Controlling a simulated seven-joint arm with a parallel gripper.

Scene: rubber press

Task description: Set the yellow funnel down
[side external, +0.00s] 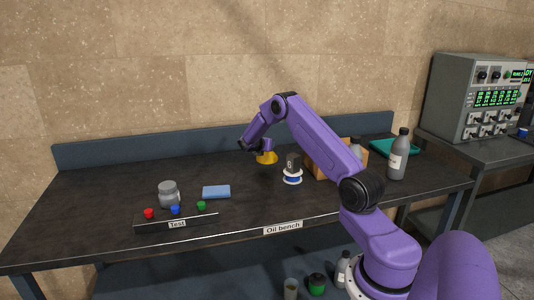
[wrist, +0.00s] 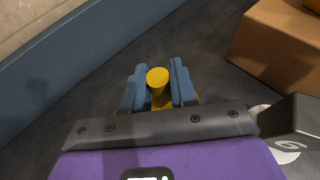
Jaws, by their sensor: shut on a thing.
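The yellow funnel (side external: 267,157) is at the back middle of the dark bench, under my gripper (side external: 262,147). In the wrist view the funnel's round yellow end (wrist: 157,76) is between the two blue fingers of my gripper (wrist: 158,85), which are shut on it. More yellow of its wider part shows below and behind the fingers. The funnel's lower rim looks at or very near the bench top; I cannot tell whether it touches.
A dark block marked 6 (side external: 292,163) stands on a white and blue round piece just right of the funnel. A cardboard box (side external: 322,164) stands further right.

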